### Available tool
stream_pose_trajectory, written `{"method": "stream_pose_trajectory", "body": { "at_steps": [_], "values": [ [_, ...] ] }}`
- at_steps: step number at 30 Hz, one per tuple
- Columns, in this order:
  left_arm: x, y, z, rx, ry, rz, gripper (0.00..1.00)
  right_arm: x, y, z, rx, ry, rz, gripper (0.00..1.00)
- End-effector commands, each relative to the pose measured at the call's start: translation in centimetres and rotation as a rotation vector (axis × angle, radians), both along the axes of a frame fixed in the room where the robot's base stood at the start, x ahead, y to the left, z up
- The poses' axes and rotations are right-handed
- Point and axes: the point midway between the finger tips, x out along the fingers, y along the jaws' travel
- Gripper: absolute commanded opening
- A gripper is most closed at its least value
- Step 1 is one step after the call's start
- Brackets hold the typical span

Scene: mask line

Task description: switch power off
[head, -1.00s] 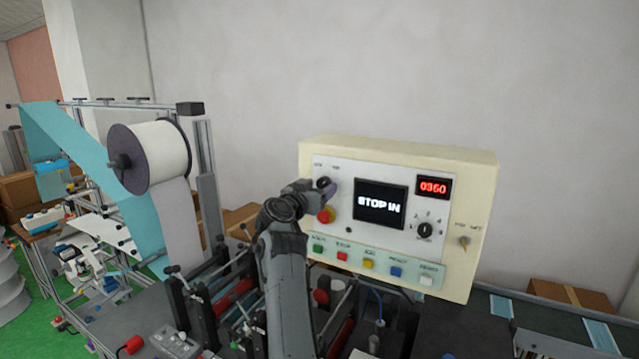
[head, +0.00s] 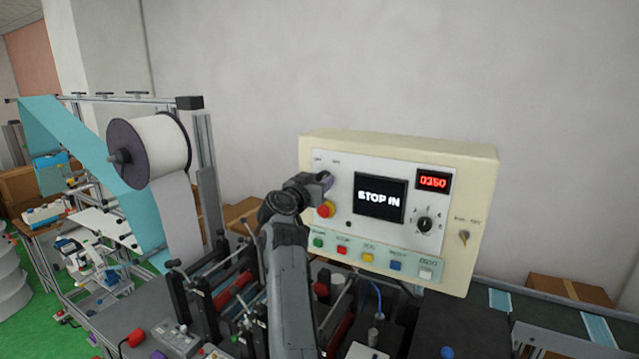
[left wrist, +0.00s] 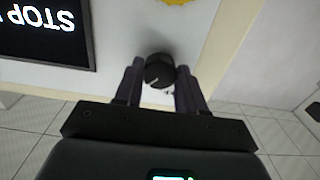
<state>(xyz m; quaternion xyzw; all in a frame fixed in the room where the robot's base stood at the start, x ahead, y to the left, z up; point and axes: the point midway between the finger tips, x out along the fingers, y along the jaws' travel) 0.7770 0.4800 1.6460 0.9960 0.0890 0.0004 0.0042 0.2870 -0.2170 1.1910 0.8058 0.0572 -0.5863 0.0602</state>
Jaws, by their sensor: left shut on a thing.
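The cream control box (head: 400,146) stands at the centre right of the head view. Its power knob, at the panel's upper left, is hidden there behind my left gripper (head: 322,182). In the left wrist view the round black knob (left wrist: 159,72) with a white pointer line sits between the two dark fingers of my left gripper (left wrist: 160,68), which is shut on it. That view is upside down, and the pointer lies at a slant. The dark screen (head: 381,198) reads "STOP IN". My right gripper is in neither view.
Just below the gripper is a red emergency button (head: 326,210) on yellow. Several coloured push buttons line the panel's lower edge, and a rotary dial (head: 425,225) is at its right. A white roll (head: 160,150) on a frame stands left of my arm.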

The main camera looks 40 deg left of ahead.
Motion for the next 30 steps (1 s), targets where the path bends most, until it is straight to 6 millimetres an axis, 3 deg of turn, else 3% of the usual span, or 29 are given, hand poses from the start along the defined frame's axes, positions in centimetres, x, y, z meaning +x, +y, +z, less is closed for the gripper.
{"method": "stream_pose_trajectory", "body": {
  "at_steps": [8,15,30],
  "values": [
    [0.0,0.0,-0.7,-0.089,-0.015,0.000,0.09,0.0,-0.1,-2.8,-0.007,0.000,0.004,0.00],
    [0.0,0.0,-0.7,-0.275,-0.048,0.001,0.09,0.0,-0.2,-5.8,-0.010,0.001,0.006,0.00],
    [0.1,-0.2,-0.3,-0.748,-0.134,-0.001,0.09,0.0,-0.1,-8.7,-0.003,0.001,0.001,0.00]
  ]
}}
